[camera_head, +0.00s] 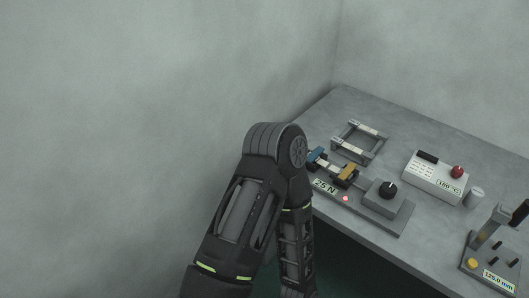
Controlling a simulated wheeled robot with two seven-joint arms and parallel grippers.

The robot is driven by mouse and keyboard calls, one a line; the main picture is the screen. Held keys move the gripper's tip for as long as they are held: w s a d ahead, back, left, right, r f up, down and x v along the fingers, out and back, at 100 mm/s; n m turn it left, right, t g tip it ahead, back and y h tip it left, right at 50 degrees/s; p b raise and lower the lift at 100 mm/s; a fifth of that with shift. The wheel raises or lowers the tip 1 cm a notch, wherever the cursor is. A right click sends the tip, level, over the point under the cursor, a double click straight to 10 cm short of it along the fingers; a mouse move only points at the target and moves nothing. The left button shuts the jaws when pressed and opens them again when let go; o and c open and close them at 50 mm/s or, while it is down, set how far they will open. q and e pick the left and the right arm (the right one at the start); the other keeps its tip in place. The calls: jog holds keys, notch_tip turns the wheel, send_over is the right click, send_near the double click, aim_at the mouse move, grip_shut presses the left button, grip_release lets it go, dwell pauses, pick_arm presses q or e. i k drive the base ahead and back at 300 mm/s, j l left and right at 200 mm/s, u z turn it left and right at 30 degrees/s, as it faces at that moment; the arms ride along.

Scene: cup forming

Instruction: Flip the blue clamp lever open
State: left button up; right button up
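The blue clamp lever (317,155) is at the left end of a grey clamp fixture (395,217) on the table. It is small in view, and I cannot tell whether it is open or shut. A yellow-orange clamp part (347,174) sits to its right on the same fixture, with a pale strip between them. One of my black arms rises from the bottom centre, and its bent elbow stands just left of the blue lever in the picture. The arm's lower part runs back down out of view. Neither of my grippers shows.
The fixture carries a "25 N" label (325,187), a lit red lamp (346,198) and a black knob (388,190). A grey frame (372,130) stands behind. A white box (437,178) with a red button, a metal cylinder (474,197) and a "125.0 mm" gauge (489,262) stand right.

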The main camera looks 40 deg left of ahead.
aim_at(314, 154)
jog(key=u, duration=1.05)
